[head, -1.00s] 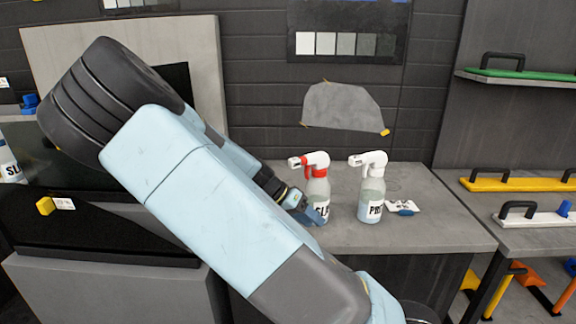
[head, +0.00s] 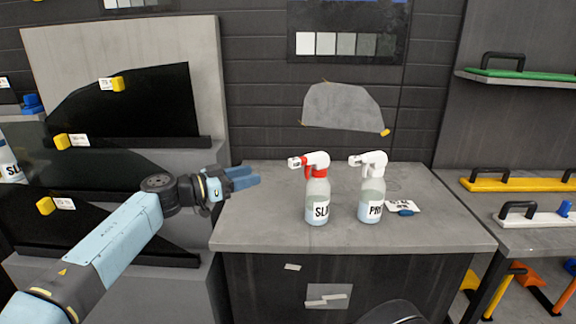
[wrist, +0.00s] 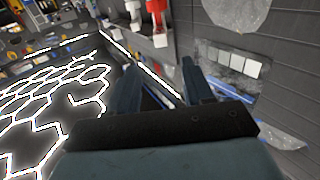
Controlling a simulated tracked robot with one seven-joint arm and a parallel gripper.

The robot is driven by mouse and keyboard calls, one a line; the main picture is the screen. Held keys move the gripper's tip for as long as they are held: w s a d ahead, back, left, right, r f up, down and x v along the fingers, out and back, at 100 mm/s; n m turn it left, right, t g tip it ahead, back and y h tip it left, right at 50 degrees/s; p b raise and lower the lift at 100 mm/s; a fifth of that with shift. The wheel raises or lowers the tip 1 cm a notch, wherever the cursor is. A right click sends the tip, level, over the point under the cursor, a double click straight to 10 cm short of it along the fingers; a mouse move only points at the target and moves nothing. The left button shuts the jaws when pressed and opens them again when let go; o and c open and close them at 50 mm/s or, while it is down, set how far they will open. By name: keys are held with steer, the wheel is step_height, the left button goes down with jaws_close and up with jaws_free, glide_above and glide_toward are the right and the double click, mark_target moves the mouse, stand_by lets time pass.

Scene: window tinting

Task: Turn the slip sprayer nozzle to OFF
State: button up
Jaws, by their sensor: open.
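In the wrist view the two blue fingers (wrist: 162,68) are spread with nothing between. A red and white part (wrist: 157,20) at the top edge there may be the slip sprayer, cut off.
A second, white-headed sprayer labelled "PR" (head: 371,198) stands close at the right. A small card (head: 403,205) with a blue piece lies beside it. The grey bench (head: 270,232) is clear in front. Dark film panels (head: 130,110) stand behind my arm at left.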

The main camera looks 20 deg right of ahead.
mark_target(290, 164)
steer(key=x, duration=1.3)
steer(key=shift+w+d+r, duration=0.15)
steer(key=shift+d+r, duration=0.05)
steer(key=shift+a, duration=0.15)
jaws_close()
